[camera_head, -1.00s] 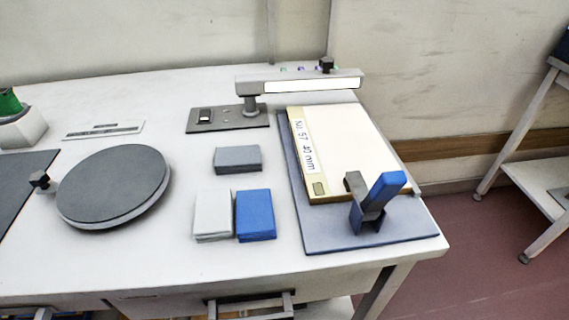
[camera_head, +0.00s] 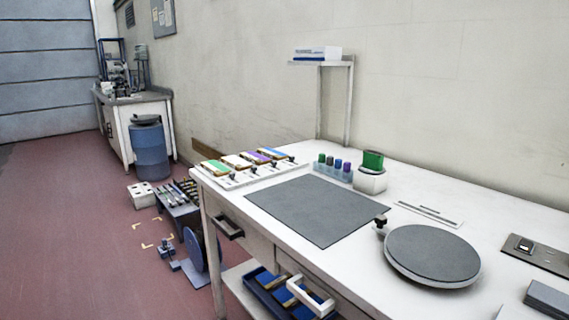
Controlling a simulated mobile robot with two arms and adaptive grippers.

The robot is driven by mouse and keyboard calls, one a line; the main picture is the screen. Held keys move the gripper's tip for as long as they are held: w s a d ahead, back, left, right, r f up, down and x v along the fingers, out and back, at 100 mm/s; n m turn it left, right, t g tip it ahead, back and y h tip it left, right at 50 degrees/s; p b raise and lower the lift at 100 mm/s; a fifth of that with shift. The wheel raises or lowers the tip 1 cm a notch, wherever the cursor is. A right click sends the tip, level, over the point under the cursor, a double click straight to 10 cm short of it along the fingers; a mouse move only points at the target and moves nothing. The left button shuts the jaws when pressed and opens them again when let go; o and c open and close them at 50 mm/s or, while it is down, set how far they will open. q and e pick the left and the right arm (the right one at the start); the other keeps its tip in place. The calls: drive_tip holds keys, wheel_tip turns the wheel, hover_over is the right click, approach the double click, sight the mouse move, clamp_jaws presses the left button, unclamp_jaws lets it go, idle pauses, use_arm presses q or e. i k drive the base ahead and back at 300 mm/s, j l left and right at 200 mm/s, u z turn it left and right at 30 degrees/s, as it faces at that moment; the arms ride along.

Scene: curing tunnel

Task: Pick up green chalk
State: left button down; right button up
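Several things on the white table show green, and I cannot tell for sure which is the green chalk. A small green piece (camera_head: 321,158) stands upright at the left end of a pale rack (camera_head: 333,173), beside blue and purple pieces. A larger green block (camera_head: 373,160) sits in the white holder (camera_head: 370,181) just right of the rack. A flat green-topped piece (camera_head: 217,167) lies at the left end of a row on a white tray (camera_head: 226,186). Neither of my grippers shows in the head view.
A dark mat (camera_head: 318,210) and a round grey turntable (camera_head: 432,255) with a dark knob lie on the table (camera_head: 500,210). A blue crate (camera_head: 270,292) is on the shelf below. Red floor (camera_head: 70,230) is open at left; a blue barrel (camera_head: 150,152) stands farther back.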

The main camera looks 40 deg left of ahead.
sight(322, 158)
drive_tip(key=i+u, duration=0.15)
drive_tip(key=u, duration=0.25)
drive_tip(key=i+l+u, duration=0.15)
drive_tip(key=u, duration=0.25)
drive_tip(key=i+l+u, duration=0.1)
drive_tip(key=u, duration=0.35)
